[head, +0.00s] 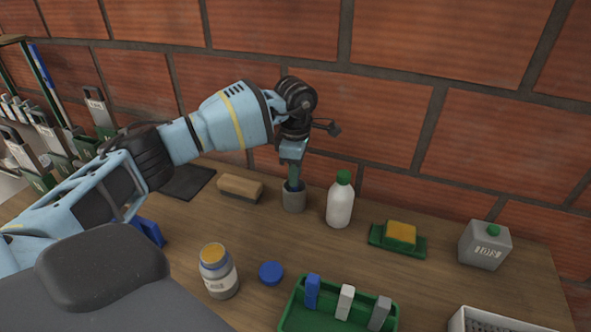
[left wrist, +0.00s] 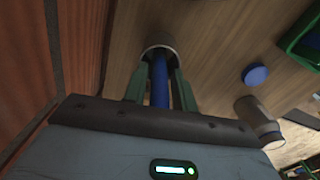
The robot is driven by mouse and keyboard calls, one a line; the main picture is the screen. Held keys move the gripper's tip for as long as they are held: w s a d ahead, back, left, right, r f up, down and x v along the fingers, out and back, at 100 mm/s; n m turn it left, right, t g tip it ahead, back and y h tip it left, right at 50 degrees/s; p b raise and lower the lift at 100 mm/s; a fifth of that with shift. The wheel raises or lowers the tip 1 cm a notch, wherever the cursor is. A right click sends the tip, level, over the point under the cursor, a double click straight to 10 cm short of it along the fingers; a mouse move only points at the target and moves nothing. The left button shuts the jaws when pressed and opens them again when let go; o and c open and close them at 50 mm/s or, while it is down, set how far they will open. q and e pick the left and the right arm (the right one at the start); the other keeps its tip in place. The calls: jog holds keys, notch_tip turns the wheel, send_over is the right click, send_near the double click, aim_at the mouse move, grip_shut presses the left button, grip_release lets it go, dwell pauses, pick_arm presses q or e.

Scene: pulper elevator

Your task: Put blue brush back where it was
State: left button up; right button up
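The blue brush (left wrist: 159,82) has its blue handle standing up from the grey cup (head: 293,196); its lower end is hidden inside. The cup's rim also shows in the left wrist view (left wrist: 158,48). My left gripper (head: 293,180) points down right above the cup. In the left wrist view its two green fingers (left wrist: 159,72) stand on either side of the handle, with a narrow gap showing beside it, so it looks open around the brush. My right gripper is not in view.
A wooden brush (head: 240,186) lies left of the cup and a white bottle (head: 340,203) stands close right. A sponge (head: 400,233), grey canister (head: 484,246), jar (head: 217,272), blue lid (head: 271,272) and green tray (head: 290,318) are around. The brick wall (head: 380,110) is behind.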

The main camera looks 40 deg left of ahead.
pick_arm(q)
jog(key=shift+o, duration=1)
notch_tip(320, 180, up, 12)
jog(key=shift+r, duration=0.2)
